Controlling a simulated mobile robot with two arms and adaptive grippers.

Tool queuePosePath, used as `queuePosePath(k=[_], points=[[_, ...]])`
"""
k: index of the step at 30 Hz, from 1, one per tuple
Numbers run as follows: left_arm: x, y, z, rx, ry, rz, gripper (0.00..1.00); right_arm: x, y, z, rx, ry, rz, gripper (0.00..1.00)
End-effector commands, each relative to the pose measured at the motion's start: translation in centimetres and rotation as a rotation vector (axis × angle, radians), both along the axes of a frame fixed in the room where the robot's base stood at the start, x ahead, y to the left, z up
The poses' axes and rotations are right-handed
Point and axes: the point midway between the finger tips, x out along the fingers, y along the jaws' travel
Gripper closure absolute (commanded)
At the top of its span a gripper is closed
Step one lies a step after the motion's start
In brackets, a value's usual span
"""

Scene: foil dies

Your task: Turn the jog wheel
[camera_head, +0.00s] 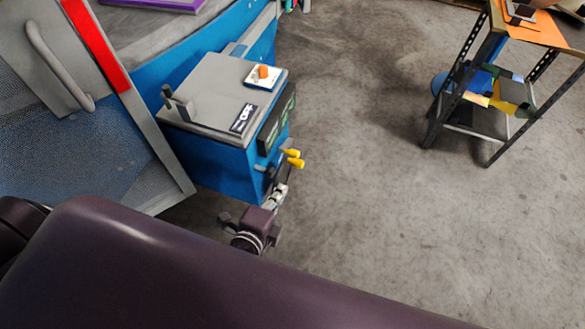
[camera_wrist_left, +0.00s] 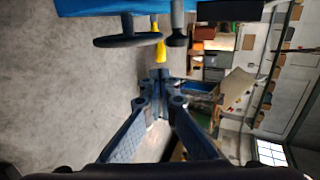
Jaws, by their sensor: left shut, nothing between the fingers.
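A dark round wheel on a short stem, which looks like the jog wheel (camera_wrist_left: 128,41), sticks out of the blue machine side in the left wrist view. A dark knob (camera_wrist_left: 177,38) and a yellow handle (camera_wrist_left: 160,48) are beside it. In the head view the wheel is too small to make out clearly; two yellow knobs (camera_head: 293,153) show on the machine front. My left gripper (camera_head: 281,189) is just below these controls, apart from the wheel. Its fingers are shut and empty, and their tips (camera_wrist_left: 160,74) lie beyond the wheel's edge in the wrist view. My right gripper is not seen.
The blue machine (camera_head: 215,177) has a grey top with an orange button (camera_head: 263,72) and a small dark lever (camera_head: 180,107). A slanted mesh door (camera_head: 60,140) stands at left. A shelf cart (camera_head: 470,125) is at upper right. The concrete floor between is clear.

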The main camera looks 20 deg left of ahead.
Motion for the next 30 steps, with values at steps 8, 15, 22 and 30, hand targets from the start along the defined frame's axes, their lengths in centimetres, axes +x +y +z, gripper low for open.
queuePosePath(k=[8,15,22,30], points=[[5.1,-0.2,-2.2,0.0,-0.003,0.002,1.0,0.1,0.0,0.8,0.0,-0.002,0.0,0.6],[8.5,-0.3,-4.0,-0.001,-0.002,0.001,1.0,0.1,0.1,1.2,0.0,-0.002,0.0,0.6],[10.1,-0.4,-4.9,-0.001,-0.001,0.0,1.0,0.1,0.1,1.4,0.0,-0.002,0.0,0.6],[10.4,-0.4,-5.2,-0.001,0.0,0.0,1.0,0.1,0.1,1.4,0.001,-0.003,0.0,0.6]])
